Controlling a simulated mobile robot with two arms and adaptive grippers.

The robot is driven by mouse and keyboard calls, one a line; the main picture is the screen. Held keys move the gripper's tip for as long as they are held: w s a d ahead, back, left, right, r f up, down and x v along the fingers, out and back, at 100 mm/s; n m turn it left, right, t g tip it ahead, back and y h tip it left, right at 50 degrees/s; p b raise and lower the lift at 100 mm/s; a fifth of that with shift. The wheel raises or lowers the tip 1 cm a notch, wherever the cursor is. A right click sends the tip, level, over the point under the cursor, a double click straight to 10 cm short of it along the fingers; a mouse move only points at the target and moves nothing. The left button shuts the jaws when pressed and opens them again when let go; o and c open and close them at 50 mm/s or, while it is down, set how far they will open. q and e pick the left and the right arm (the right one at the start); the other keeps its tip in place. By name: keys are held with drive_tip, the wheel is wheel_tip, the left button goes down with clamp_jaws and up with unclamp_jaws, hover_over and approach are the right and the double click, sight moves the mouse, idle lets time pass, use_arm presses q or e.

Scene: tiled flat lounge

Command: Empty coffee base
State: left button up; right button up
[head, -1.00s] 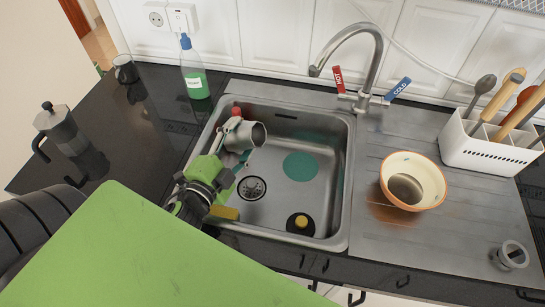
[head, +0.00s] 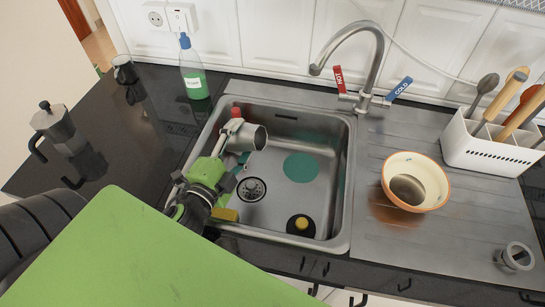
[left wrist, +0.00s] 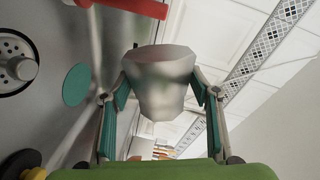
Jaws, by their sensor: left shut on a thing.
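A grey metal cup-like coffee base (head: 247,136) is held over the left part of the sink, tilted on its side with its open end toward the right. My left gripper (head: 236,142) is shut on it. In the left wrist view the base (left wrist: 162,85) sits between the two fingers of the gripper (left wrist: 164,92); its inside does not show. A moka pot top (head: 55,128) stands on the dark counter at the left. A funnel-like metal part (head: 515,256) lies on the drainboard's right end. My right gripper is out of view.
The steel sink (head: 340,190) holds a drain (head: 252,188), a green disc (head: 300,167) and a black plug (head: 301,226). A yellow block (head: 226,214) is at its front. The tap (head: 365,60), a bowl with brown residue (head: 425,195) and a utensil holder (head: 490,150) stand right.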

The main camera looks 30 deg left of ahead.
sight(249, 139)
use_arm(q)
drive_tip(key=shift+d+r+m, duration=0.45)
drive_tip(key=shift+d+m, duration=0.2)
drive_tip(key=shift+m, duration=0.05)
drive_tip(key=shift+w+d+r+m+y+p, duration=0.1)
drive_tip(key=shift+d+r+m+y+p, duration=0.1)
drive_tip(key=shift+r+m+p, duration=0.25)
drive_tip(key=shift+d+r+m+y+p, duration=0.15)
drive_tip(key=shift+m+p, duration=0.1)
drive_tip(key=shift+m, duration=0.4)
idle(0.7)
drive_tip(key=shift+d+r+m+y+p, duration=0.15)
drive_tip(key=shift+d+r+m+p, duration=0.15)
drive_tip(key=shift+m, duration=0.35)
drive_tip(key=shift+d+r+m+y+p, duration=0.1)
drive_tip(key=shift+d+r+m+p, duration=0.15)
drive_tip(key=shift+m, duration=0.4)
idle(0.5)
drive_tip(key=shift+w+d+r+m+p, duration=0.15)
drive_tip(key=shift+d+m+p, duration=0.1)
drive_tip(key=shift+m, duration=0.3)
drive_tip(key=shift+s+d+r+m+p, duration=0.1)
drive_tip(key=shift+d+m, duration=0.15)
drive_tip(key=shift+m, duration=0.3)
idle(0.6)
